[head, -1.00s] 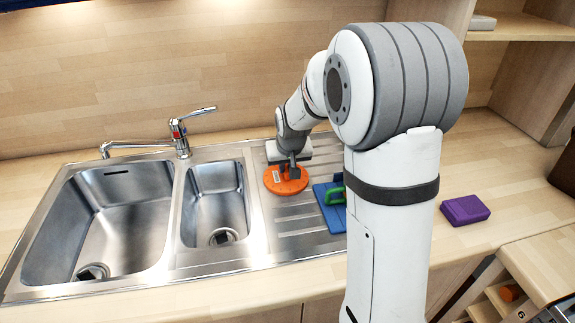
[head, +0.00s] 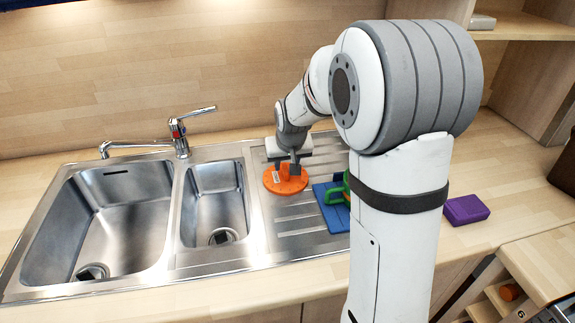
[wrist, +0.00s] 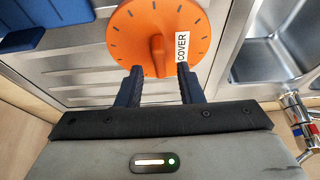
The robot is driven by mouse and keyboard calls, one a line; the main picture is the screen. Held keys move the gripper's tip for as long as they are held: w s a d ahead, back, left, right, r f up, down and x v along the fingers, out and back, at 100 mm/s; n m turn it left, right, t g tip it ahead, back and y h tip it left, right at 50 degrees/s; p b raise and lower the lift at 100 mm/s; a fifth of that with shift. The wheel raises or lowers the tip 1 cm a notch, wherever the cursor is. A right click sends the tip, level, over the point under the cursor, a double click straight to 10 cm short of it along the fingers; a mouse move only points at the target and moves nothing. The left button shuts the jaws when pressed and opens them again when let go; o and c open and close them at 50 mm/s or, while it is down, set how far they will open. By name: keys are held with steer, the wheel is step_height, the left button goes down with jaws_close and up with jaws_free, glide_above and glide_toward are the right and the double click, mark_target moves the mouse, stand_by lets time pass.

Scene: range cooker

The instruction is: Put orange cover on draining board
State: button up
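The orange cover (head: 286,181), a round disc with a raised knob and a "COVER" label, lies flat on the ribbed steel draining board (head: 290,226). In the wrist view, the cover (wrist: 135,35) is just past my fingertips, with its knob (wrist: 157,50) in line with the gap between them. My gripper (head: 290,169) is over the cover at its back side. In the wrist view, my gripper (wrist: 159,72) has its two dark fingers spread apart, with clear space on both sides of the knob. The fingers hold nothing.
A blue board (head: 332,212) with a green handled item (head: 338,190) lies right of the cover, partly hidden by my arm. Two sink basins (head: 125,215) and a tap (head: 180,135) are on the left. A purple block (head: 466,209) sits on the right worktop.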

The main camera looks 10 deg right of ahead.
steer(key=v, duration=1)
steer(key=s+f+g, duration=0.1)
steer(key=s, duration=1.1)
steer(key=s+d+f, duration=0.1)
steer(key=s+f, duration=0.1)
steer(key=s, duration=1)
steer(key=shift+f+g, duration=0.35)
steer(key=shift+g, duration=0.05)
steer(key=shift+s+d, duration=0.1)
steer(key=shift+s, duration=0.05)
